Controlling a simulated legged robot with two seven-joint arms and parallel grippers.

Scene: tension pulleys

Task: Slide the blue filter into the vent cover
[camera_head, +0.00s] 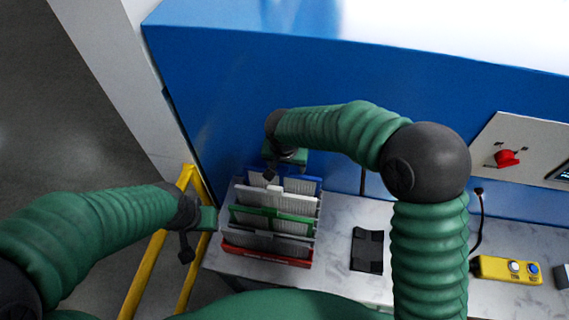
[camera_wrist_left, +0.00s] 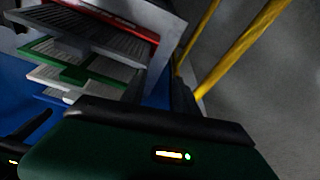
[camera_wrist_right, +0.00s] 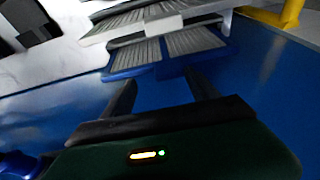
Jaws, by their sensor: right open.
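The blue filter (camera_head: 312,184) stands at the back of a rack of filters, partly hidden behind a white filter in the head view. Its blue frame and grey mesh show in the right wrist view (camera_wrist_right: 137,56). My right gripper (camera_wrist_right: 160,78) is open and empty, with its fingertips just short of the blue filter's edge. In the head view the right gripper (camera_head: 284,165) is above the back of the rack. My left gripper (camera_head: 187,247) hangs left of the rack, clear of the filters; its finger spacing is unclear. I cannot pick out a vent cover.
The rack holds white (camera_head: 275,200), green (camera_head: 270,220), grey and red (camera_head: 267,254) filters on a marble-look counter (camera_head: 335,225). A blue machine wall (camera_head: 230,110) rises behind. A black holder (camera_head: 367,250) and yellow button box (camera_head: 508,269) sit right. Yellow rails (camera_head: 143,280) stand left.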

